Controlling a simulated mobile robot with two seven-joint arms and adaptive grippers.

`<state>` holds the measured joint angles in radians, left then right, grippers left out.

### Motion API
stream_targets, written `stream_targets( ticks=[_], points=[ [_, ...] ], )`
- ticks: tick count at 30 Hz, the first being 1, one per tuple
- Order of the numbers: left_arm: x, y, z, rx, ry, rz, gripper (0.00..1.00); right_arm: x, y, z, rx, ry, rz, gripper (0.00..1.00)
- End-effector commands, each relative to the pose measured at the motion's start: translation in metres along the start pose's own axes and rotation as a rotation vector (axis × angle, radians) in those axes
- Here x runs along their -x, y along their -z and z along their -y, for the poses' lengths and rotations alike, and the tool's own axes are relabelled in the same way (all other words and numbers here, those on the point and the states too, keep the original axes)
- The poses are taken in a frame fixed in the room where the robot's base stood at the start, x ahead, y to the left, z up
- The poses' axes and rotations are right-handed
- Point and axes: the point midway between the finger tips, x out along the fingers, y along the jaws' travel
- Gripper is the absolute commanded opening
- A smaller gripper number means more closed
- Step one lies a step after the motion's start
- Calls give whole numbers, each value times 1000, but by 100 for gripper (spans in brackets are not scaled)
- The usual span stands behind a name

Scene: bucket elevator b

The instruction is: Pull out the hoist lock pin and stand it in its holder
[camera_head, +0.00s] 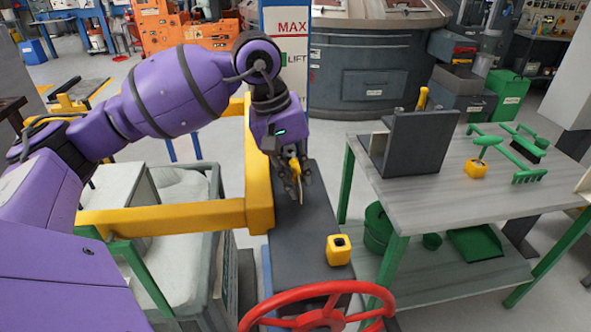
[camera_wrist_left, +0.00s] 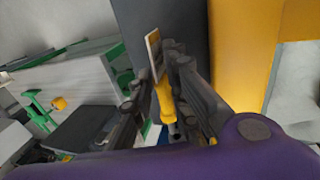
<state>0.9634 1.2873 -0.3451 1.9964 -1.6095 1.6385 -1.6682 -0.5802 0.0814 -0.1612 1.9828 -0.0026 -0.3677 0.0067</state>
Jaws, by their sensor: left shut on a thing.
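My left gripper (camera_head: 291,184) is over the dark grey ledge, beside the yellow frame. It is shut on a slim yellow piece, which I take to be the hoist lock pin (camera_head: 296,166). In the left wrist view the yellow pin (camera_wrist_left: 165,98) lies between the dark fingers (camera_wrist_left: 160,112), with a pale flat piece beside it. The fingers hide part of the pin, and I cannot tell whether its lower end is in a hole. A yellow block with a dark hole on top, apparently the holder (camera_head: 338,249), stands empty on the ledge's near part. My right gripper is out of view.
A red handwheel (camera_head: 320,308) is in front of the ledge. The yellow frame (camera_head: 160,217) runs along its left. A grey table (camera_head: 430,205) on the right bears a dark box, green tools and another yellow block (camera_head: 475,171). The ledge (camera_head: 298,235) is bare between gripper and holder.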

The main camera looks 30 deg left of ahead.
Motion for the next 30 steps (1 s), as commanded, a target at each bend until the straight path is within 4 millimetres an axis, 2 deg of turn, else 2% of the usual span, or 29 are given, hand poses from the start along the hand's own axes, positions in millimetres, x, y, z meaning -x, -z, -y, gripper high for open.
stream_targets(
  ticks=[18,30],
  points=[
    [0,-24,0,0,2,-1,0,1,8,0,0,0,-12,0],
    [0,-26,0,1,2,0,0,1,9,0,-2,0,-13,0]
  ],
)
